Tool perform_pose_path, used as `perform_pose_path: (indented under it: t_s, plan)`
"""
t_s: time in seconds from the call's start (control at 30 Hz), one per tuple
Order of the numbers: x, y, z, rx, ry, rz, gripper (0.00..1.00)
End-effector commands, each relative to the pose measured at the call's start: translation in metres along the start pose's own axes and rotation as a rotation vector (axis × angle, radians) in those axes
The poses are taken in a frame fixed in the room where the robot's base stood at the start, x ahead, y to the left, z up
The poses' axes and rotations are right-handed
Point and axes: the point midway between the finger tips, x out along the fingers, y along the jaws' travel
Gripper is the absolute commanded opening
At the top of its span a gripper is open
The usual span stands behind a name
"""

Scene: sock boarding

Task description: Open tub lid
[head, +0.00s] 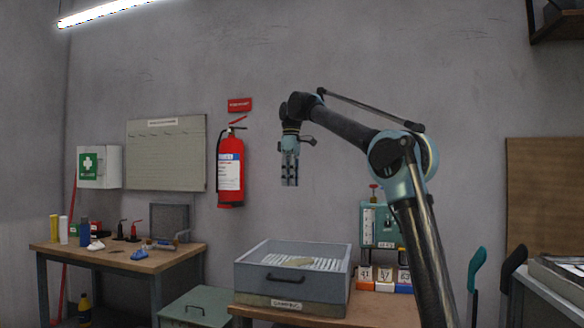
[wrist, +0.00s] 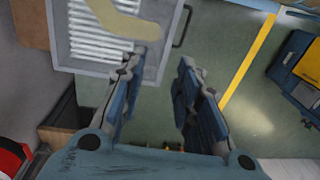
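A grey-green tub (head: 178,319) stands low at the bottom of the head view, left of the wooden bench. Its flat lid (head: 195,306) is on and carries a dark handle (head: 195,310); the tub's lower part is cut off by the frame. My gripper (head: 290,184) hangs pointing down in the air, above and to the right of the tub, and touches nothing. In the wrist view my gripper (wrist: 158,62) has its two blue fingers apart with nothing between them. I cannot tell the tub's lid clearly in the wrist view.
A grey open box (head: 290,279) with a front handle stands on the wooden bench (head: 380,311); a beige cloth-like piece (head: 294,262) lies on its white slats. A work table (head: 115,259) with bottles and tools is left.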

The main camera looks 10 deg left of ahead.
Motion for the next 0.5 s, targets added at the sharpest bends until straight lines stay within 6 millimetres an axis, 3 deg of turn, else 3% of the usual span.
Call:
perform_pose_path:
  t_s: [0.5]
  plan:
    - [-0.029,0.005,0.000,0.001,0.000,0.000,0.30]
